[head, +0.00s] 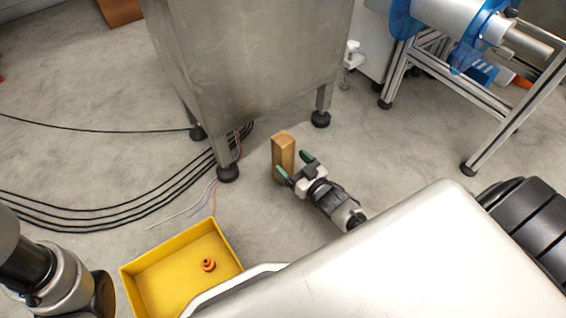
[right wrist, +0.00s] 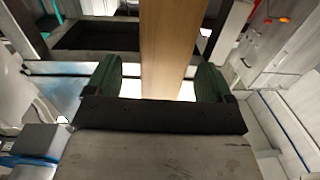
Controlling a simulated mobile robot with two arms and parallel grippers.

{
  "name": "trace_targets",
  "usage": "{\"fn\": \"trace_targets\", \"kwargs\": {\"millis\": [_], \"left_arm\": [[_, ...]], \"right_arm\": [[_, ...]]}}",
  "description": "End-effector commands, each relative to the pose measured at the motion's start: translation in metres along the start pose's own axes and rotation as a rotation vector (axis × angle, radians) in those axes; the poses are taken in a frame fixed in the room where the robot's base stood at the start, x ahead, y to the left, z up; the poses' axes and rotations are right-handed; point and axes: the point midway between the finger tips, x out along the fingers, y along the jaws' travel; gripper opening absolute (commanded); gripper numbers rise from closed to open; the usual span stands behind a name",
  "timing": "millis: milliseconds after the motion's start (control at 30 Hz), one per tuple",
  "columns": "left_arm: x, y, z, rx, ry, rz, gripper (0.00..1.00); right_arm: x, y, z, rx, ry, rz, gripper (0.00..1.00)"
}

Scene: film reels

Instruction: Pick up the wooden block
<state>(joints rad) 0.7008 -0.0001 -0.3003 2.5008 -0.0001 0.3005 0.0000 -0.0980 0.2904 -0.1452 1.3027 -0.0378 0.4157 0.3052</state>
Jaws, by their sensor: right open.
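The wooden block (head: 283,154) stands upright on the concrete floor in the head view, close to a leg of the steel cabinet. My right gripper (head: 294,166) is open at its near right side, with one green finger overlapping the block's lower part and the other to its right. In the right wrist view the block (right wrist: 168,45) rises between the two green fingers of the gripper (right wrist: 154,82), with gaps on both sides. I cannot tell if a finger touches it. My left gripper is not in view; only part of my left arm shows at the lower left.
A steel cabinet (head: 245,60) on black feet stands behind the block. Black cables (head: 110,222) run along the floor to the left. A yellow bin (head: 180,268) with a small orange item (head: 208,264) lies at the lower left. A metal-framed machine (head: 500,120) stands at right.

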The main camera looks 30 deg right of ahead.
Motion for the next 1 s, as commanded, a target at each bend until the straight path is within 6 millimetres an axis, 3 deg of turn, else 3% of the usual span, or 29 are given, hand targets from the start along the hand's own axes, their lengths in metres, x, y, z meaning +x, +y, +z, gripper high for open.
{"fn": "trace_targets", "kwargs": {"millis": [33, 200, 333, 600, 1000], "left_arm": [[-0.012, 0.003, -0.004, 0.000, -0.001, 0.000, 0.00], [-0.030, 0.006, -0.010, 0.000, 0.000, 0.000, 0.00], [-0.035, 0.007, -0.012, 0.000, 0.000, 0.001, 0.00], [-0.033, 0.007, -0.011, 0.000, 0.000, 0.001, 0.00], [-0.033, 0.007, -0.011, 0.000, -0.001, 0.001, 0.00]], "right_arm": [[0.008, -0.002, 0.005, 0.000, 0.006, -0.001, 0.83], [0.030, -0.004, 0.004, 0.000, 0.005, 0.000, 0.83], [0.041, -0.004, 0.002, 0.000, 0.003, 0.000, 0.83], [0.042, -0.004, 0.000, 0.000, 0.000, 0.000, 0.83], [0.042, -0.004, 0.000, 0.000, 0.000, 0.000, 0.22]]}}
